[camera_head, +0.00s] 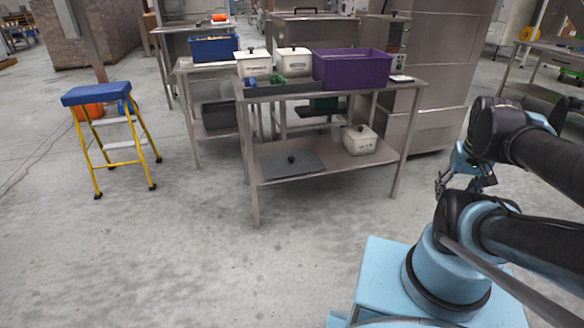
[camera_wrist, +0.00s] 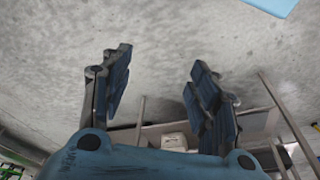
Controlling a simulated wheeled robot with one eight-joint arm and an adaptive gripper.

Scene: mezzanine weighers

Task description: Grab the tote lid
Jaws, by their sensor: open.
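A flat dark-grey lid (camera_head: 291,164) with a small black knob lies on the lower shelf of the steel table (camera_head: 335,170), left of a white lidded box (camera_head: 359,141). It looks like the tote lid. My gripper (camera_wrist: 160,66) is open with nothing between its fingers. In the head view my gripper (camera_head: 441,184) hangs beside my folded arm at the right, well apart from the table. In the wrist view a white box (camera_wrist: 174,141) and part of the table show beyond the fingers; I cannot make out the lid there.
A blue tote (camera_head: 213,48) stands on a table behind. A yellow step stool (camera_head: 112,125) with a blue top is at left. The floor before the table is clear.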

